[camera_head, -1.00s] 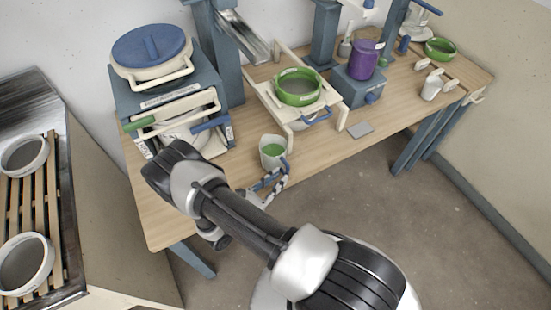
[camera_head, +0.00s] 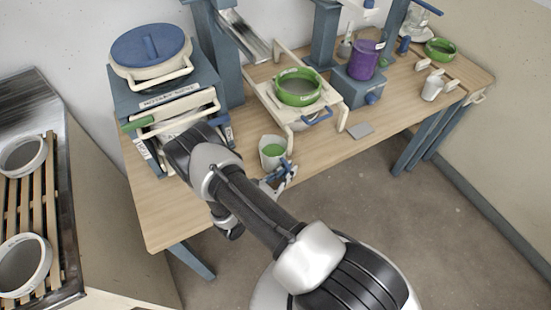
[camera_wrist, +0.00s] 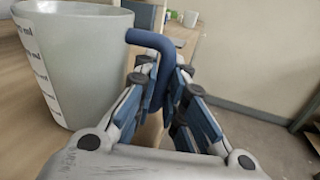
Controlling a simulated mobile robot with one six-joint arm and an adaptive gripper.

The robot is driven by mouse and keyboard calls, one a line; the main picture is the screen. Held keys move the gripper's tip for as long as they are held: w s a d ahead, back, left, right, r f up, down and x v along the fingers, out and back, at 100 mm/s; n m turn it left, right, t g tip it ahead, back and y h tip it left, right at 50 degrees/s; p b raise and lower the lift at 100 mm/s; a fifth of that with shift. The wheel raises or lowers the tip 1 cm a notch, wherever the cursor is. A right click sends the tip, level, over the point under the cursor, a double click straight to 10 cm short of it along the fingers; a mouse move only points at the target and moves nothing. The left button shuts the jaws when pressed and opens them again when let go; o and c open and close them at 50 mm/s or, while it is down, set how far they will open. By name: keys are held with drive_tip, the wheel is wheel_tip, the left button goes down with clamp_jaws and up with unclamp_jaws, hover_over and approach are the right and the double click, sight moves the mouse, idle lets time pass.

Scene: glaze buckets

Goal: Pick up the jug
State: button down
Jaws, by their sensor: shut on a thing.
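The jug (camera_head: 267,156) is a pale grey cup with green contents, standing upright near the front edge of the wooden table in the head view. The wrist view shows its pale wall (camera_wrist: 78,62) with a printed scale at the left. Its blue handle (camera_wrist: 152,40) comes out to the right and bends down between my fingers. My gripper (camera_head: 284,172) is at the jug's lower right side. In the wrist view my gripper (camera_wrist: 168,95) is shut on the handle, with a finger on each side. The handle's lower part is partly hidden by the fingers.
A cream stand (camera_head: 340,108) holding a green-rimmed sieve (camera_head: 298,100) is just behind the jug. A blue-lidded bucket (camera_head: 150,72) sits on a blue unit at the left.

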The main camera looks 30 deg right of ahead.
idle(0.9)
wheel_tip(320, 180, up, 20)
drive_tip(key=p, duration=0.5)
drive_tip(key=shift+p, duration=0.3)
idle(0.5)
drive_tip(key=shift+w, duration=0.1)
idle(0.9)
